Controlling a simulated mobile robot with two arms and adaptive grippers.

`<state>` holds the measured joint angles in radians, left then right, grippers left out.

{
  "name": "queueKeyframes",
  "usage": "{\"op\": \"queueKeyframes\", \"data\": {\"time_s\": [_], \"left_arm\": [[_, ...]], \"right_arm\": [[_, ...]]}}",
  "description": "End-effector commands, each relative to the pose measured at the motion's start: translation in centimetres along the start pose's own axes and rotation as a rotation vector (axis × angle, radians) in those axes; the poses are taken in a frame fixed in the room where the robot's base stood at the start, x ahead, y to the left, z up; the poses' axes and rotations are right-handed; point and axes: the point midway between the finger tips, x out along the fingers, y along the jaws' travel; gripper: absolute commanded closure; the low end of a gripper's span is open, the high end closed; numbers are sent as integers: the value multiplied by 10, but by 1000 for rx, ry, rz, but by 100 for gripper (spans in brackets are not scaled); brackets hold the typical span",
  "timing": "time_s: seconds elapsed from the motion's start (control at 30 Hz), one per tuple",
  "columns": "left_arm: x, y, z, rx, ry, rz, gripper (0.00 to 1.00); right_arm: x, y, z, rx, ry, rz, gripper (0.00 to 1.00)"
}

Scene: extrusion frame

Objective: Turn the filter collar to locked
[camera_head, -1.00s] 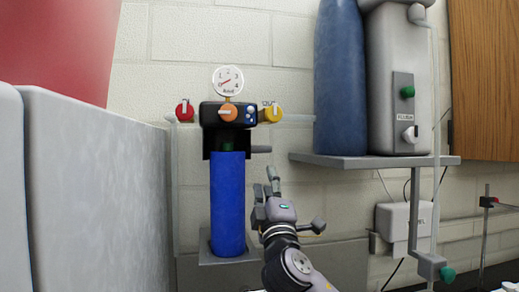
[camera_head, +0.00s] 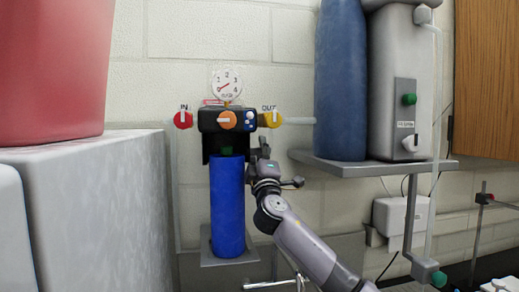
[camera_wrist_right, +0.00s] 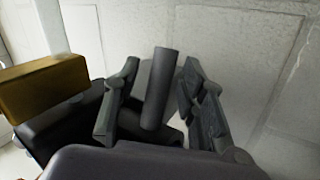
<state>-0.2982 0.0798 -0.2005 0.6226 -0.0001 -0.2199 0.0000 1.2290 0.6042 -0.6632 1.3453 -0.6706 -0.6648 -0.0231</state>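The filter unit has a black head (camera_head: 209,125) on the wall with a blue cylindrical housing (camera_head: 228,205) hanging upright below it. The collar lies where they meet, with a bit of green (camera_head: 228,151) showing at the front. My right gripper (camera_head: 262,150) is just right of the collar and hides the grey handle there. In the right wrist view, a dark round bar (camera_wrist_right: 158,88), which looks like that handle, stands between the fingers of my right gripper (camera_wrist_right: 160,100). The fingers are open, with gaps on both sides of the bar. My left gripper is not in view.
A red IN knob (camera_head: 183,119), an orange knob (camera_head: 227,119) and a yellow OUT knob (camera_head: 271,118) sit close above, below a round gauge (camera_head: 226,83). A grey shelf (camera_head: 340,166) with a blue tank (camera_head: 341,80) is at right. A grey block (camera_head: 100,215) is at left.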

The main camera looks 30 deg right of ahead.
Motion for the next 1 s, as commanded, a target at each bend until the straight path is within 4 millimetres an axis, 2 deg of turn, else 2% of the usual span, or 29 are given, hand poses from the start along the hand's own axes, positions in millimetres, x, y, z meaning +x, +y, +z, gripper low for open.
{"op": "queueKeyframes", "data": {"time_s": [0.2,0.77,1.0], "left_arm": [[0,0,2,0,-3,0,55],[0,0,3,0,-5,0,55],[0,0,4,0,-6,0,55]], "right_arm": [[0,0,0,0,1,0,63],[0,-1,0,-1,0,-1,100],[0,-1,0,-2,1,-1,100]]}}
